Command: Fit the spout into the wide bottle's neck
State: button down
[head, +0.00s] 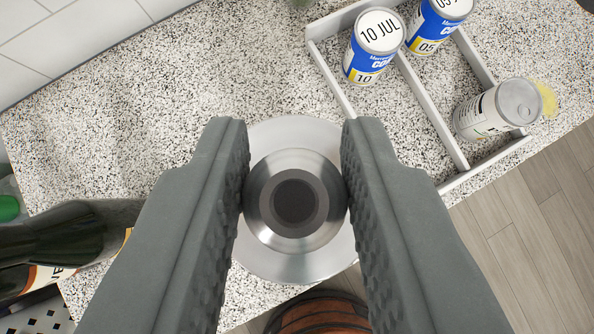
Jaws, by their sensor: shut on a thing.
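My gripper (295,200) is shut on a round metal piece with a dark middle, which I take to be the spout (265,208). Its sides touch both ridged finger pads, and I look straight down on it. A pale grey disc (292,133) shows around and below it; I cannot tell whether it rests on the counter. A dark green bottle (85,225) with a pale label is at the left edge, partly cut off. I cannot tell whether it is the wide bottle, and its neck is not clear.
A white divided tray (432,108) at the upper right holds two blue cans (372,50) (435,25) and a pale can (490,112). A brown wooden rounded thing (318,315) is at the bottom. A perforated grey surface (40,318) is lower left. The speckled counter (130,110) is clear at upper left.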

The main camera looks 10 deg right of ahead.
jog(key=shift+f, duration=2.85)
jog(key=shift+f, duration=2.6)
jog(key=c, duration=1.1)
grip_release()
jog(key=shift+o, duration=0.2)
jog(key=v, duration=1.7)
jog(key=s+d+f+n+t, duration=0.1)
jog(key=s+f+t, duration=0.3)
jog(key=s, duration=0.9)
jog(key=s+d+f+n+t+y, duration=0.1)
jog(key=s+f+t, duration=0.3)
jog(key=s+f, duration=0.4)
jog(key=s, duration=0.5)
jog(key=shift+t+y, duration=0.3)
